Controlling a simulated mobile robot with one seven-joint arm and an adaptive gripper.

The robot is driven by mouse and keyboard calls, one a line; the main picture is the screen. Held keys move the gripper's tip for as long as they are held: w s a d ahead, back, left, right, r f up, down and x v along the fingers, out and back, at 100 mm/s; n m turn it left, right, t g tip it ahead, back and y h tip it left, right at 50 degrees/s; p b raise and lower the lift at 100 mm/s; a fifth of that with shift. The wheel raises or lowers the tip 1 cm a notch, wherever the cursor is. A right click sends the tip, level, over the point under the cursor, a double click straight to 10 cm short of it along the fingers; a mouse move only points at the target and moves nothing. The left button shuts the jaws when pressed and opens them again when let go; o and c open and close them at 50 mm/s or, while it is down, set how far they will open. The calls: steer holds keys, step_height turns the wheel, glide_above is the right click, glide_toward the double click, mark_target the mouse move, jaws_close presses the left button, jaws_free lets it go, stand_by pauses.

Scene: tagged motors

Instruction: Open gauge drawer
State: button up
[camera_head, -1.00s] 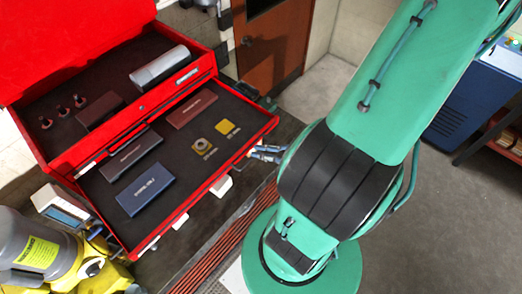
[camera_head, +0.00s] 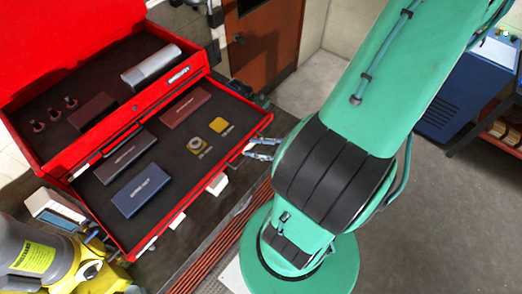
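The red toolbox (camera_head: 84,166) stands on the bench with its lid up. Its drawer (camera_head: 212,167) is pulled out and shows a dark lining.
The toolbox's upper tray holds a silver case (camera_head: 157,66), a dark box (camera_head: 92,111) and several small pegs. A yellow and grey motor (camera_head: 40,262) stands at the lower left. A blue cabinet (camera_head: 455,98) is at the right. Open floor (camera_head: 450,220) lies right of my arm.

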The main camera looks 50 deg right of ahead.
steer(key=v, duration=1.2)
stand_by(0.4)
stand_by(0.6)
